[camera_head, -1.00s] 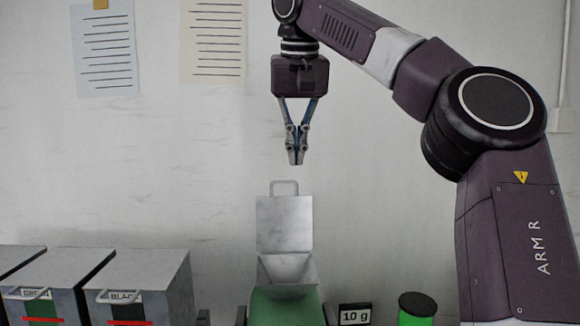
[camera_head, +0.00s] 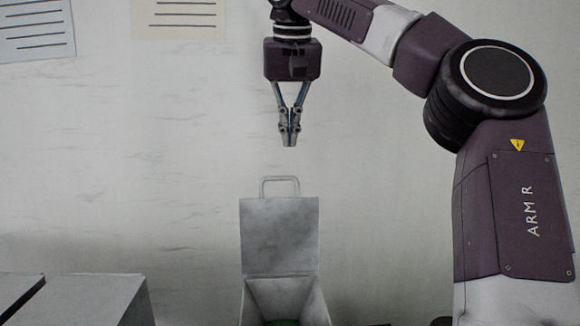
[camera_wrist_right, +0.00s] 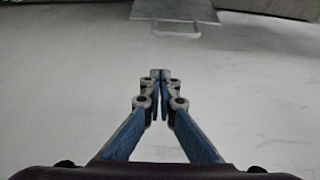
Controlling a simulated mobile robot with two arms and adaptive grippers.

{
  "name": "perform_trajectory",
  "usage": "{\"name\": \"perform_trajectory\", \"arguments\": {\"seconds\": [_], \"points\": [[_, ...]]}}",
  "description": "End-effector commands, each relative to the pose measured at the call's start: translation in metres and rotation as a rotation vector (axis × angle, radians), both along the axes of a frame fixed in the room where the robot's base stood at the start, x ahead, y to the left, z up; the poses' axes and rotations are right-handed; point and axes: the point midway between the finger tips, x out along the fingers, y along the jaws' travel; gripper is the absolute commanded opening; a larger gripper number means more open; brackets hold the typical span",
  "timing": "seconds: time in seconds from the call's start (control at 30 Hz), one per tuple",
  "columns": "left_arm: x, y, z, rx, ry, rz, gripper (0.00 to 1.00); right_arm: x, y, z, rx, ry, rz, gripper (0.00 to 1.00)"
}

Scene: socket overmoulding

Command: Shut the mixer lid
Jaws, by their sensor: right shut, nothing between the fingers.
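The mixer lid (camera_head: 279,236) is a grey metal plate standing upright, open, at the back of the mixer's hopper (camera_head: 284,297). Its handle (camera_head: 279,186) is a loop on the top edge. My right gripper (camera_head: 289,142) points down with its fingers shut and empty, above the handle and apart from it. In the right wrist view the shut fingertips (camera_wrist_right: 160,75) show in the middle, with the lid (camera_wrist_right: 175,9) and its handle (camera_wrist_right: 176,30) beyond them at the top. The lower part of the mixer is cut off by the frame. My left gripper is not in view.
Grey bins (camera_head: 85,296) stand at the lower left, partly cut off. Paper sheets (camera_head: 35,30) hang on the pale wall behind. The space on both sides of the lid is clear.

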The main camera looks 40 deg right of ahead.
Motion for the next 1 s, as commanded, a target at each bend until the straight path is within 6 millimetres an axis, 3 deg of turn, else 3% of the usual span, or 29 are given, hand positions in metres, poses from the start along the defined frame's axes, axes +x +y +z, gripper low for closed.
{"name": "perform_trajectory", "arguments": {"seconds": [0.3, 0.6, 1.0], "points": [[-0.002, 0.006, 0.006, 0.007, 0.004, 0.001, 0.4, 0.016, -0.015, -0.064, 0.002, 0.005, 0.001, 0.0], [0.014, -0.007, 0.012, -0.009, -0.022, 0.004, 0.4, -0.008, 0.006, -0.059, 0.0, 0.0, 0.001, 0.0], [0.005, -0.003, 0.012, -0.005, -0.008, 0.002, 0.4, -0.014, 0.012, -0.06, 0.0, 0.0, -0.001, 0.0]]}}
